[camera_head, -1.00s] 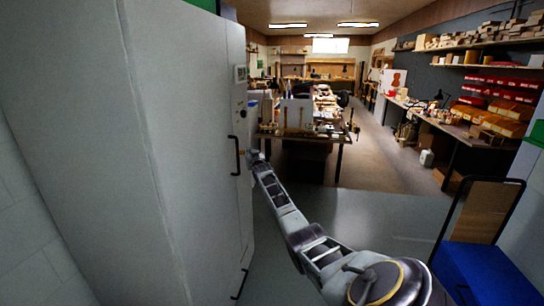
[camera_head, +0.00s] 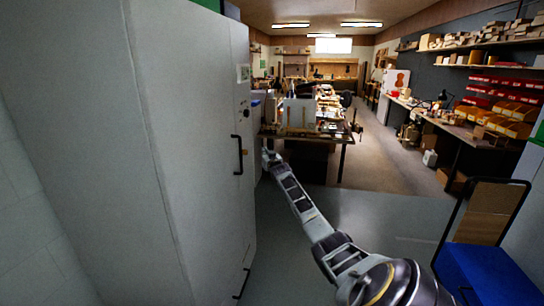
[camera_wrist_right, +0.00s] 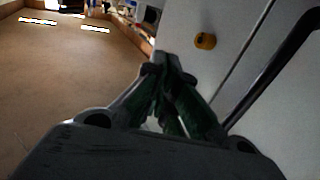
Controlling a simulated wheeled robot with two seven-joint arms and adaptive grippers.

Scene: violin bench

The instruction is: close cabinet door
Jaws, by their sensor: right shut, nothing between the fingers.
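The tall grey cabinet (camera_head: 90,140) fills the left of the head view. Its door front (camera_head: 243,205) is seen at a steep angle and looks about flush with the cabinet, though a small gap cannot be ruled out. A black bar handle (camera_head: 237,155) is on it and also shows in the right wrist view (camera_wrist_right: 275,62). That view shows a dark seam and a round yellow knob (camera_wrist_right: 205,41). My right gripper (camera_head: 269,158) is shut and empty, just right of the handle, apart from it in the head view. Its closed fingers (camera_wrist_right: 168,75) show near the cabinet face. My left gripper is out of view.
A cluttered workbench (camera_head: 300,132) stands beyond the gripper. A long bench (camera_head: 455,128) and shelves line the right wall. A blue box (camera_head: 485,272) with a black-framed panel is at the lower right. Open grey floor lies between.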

